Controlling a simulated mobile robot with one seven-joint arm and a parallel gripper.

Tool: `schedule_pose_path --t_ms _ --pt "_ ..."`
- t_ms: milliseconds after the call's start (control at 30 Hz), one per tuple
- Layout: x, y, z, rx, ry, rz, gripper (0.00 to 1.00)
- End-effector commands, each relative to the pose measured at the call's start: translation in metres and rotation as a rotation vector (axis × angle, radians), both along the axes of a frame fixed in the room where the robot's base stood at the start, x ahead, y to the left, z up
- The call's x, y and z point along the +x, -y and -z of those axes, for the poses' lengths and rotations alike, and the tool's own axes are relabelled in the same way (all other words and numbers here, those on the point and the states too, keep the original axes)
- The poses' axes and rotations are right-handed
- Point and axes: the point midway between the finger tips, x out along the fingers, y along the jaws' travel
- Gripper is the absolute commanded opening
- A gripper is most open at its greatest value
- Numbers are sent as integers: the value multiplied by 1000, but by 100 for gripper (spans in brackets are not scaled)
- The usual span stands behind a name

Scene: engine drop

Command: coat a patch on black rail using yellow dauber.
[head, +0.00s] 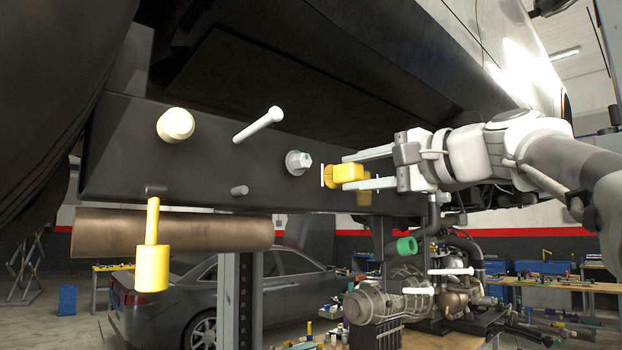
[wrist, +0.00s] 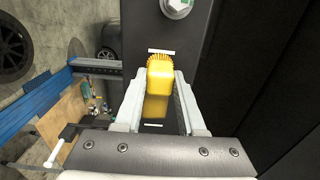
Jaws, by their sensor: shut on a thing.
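My gripper (head: 344,172) is shut on the yellow dauber (head: 348,173), in front of the right part of the black rail (head: 215,165). The dauber's tip points left along the rail, close to its face; I cannot tell whether it touches. In the wrist view the dauber (wrist: 160,68) sits between the two fingers (wrist: 158,92), with the dark rail (wrist: 190,50) behind it. Short white marks lie on the rail above and below the dauber there. A duller yellow area shows below the dauber's bright end; I cannot tell whether it is coating.
A hex bolt (head: 298,162) stands out of the rail just left of the dauber. A white pin (head: 259,125), a cream knob (head: 175,125) and a hanging yellow tool (head: 152,262) lie farther left. An engine (head: 400,295) stands below my gripper. The car body overhangs above.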

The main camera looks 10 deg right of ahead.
Motion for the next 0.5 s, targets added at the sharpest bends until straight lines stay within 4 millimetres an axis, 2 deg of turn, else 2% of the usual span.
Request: schedule_pose_path --t_ms 333,500 --pt "0 -2 -19 1 1 1 0" --pt "2 0 -18 1 -1 2 0"
